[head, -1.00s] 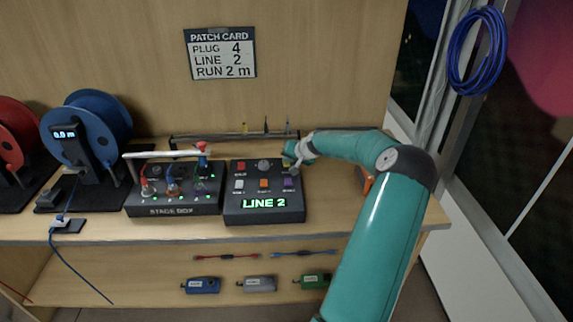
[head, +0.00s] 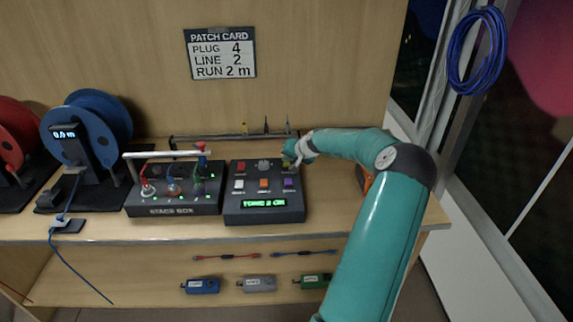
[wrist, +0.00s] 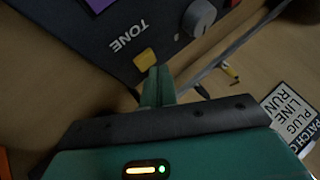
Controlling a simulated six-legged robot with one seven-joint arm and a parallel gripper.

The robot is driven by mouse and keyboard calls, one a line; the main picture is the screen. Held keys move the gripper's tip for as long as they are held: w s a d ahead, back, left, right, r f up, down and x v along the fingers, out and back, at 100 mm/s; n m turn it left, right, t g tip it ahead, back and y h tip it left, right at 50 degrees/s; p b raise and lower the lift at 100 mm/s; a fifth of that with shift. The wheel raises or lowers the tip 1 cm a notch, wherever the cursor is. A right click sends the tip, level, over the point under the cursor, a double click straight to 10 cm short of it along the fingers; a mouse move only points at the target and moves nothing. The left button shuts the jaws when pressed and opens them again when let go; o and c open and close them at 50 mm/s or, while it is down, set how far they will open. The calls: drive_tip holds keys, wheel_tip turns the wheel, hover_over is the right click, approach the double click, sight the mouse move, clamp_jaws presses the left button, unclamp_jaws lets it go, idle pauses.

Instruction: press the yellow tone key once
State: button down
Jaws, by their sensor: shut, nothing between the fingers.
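The yellow tone key (wrist: 145,59) sits beside the printed word TONE on the dark control box (head: 236,207). In the head view the key is mostly hidden by my gripper (head: 288,151), at the box's back right. In the wrist view my shut, empty gripper (wrist: 156,82) has its fingertips right at the key's edge. I cannot tell whether they touch it. The box's display (head: 264,203) glows green and seems to read "TONE 2 ON".
A grey knob (head: 264,164) and red, white, orange and purple keys share the box. The stage box (head: 172,211) with plugged leads stands to its left. Small tools hang on a rail behind. A patch card (head: 220,53) is on the wall.

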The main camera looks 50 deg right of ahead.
sight(288, 165)
drive_tip(key=shift+r, duration=0.25)
drive_tip(key=shift+r, duration=2.55)
